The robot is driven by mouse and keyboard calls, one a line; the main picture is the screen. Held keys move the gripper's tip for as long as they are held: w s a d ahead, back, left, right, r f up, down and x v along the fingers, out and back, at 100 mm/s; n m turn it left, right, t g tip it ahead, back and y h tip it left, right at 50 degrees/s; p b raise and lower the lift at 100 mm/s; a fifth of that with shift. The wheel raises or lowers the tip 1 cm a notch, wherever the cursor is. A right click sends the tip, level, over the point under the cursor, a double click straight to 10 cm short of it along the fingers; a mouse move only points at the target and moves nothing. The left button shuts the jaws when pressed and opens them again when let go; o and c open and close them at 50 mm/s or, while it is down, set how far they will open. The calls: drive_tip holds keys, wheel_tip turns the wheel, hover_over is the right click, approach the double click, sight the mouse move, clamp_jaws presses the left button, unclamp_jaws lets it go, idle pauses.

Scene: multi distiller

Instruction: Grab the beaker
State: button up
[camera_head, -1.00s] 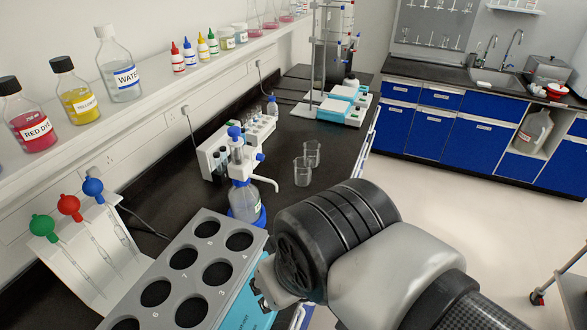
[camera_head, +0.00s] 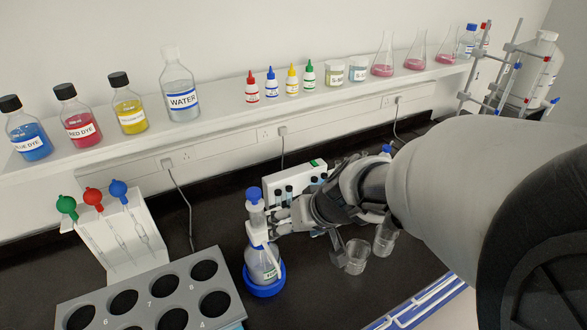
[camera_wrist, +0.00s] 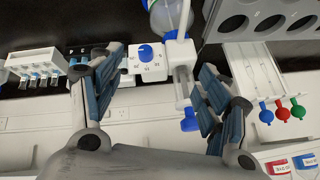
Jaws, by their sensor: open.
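Two clear glass beakers stand upright close together on the black bench in the head view, a front one (camera_head: 356,257) and one (camera_head: 384,238) behind to its right. My gripper (camera_head: 306,236) is above the bench, left of the beakers, with its fingers toward the dispenser bottle (camera_head: 263,262). In the wrist view the fingers of my gripper (camera_wrist: 158,66) are spread wide with nothing held. The dispenser top (camera_wrist: 147,60) shows between them. No beaker is visible in the wrist view. My arm partly covers the area around the beakers in the head view.
A grey bottle rack (camera_head: 140,290) with numbered holes stands at the front left. A pipette stand (camera_head: 122,232) is behind it. A white vial rack (camera_head: 290,182) stands behind my gripper. A shelf (camera_head: 225,118) holds dye bottles and flasks. Bare bench lies in front of the beakers.

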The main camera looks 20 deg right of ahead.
drive_tip(key=shift+o, duration=0.6)
drive_tip(key=w+d+f+m+h+p, duration=0.1)
drive_tip(key=w+d+f+m+h, duration=0.1)
drive_tip(key=d+f, duration=0.3)
drive_tip(key=d, duration=0.4)
drive_tip(key=shift+d+g+p, duration=0.3)
drive_tip(key=shift+d+p, duration=0.05)
drive_tip(key=shift+d, duration=0.05)
drive_tip(key=m+g+h+b, duration=0.2)
drive_tip(key=b, duration=0.4)
hover_over(356, 253)
drive_tip(key=s+a, duration=0.3)
wheel_tip(356, 253, down, 18)
drive_tip(key=shift+d+b+x, duration=0.15)
drive_tip(key=shift+b+x, duration=0.6)
drive_tip(key=shift+x, duration=0.65)
drive_tip(key=shift+d+b+x, duration=0.15)
drive_tip(key=shift+b+x, duration=0.6)
drive_tip(key=shift+x, duration=0.65)
drive_tip(key=shift+s, duration=0.1)
drive_tip(key=shift+r, duration=0.1)
drive_tip(key=shift+c, duration=0.5)
drive_tip(key=c, duration=1.1)
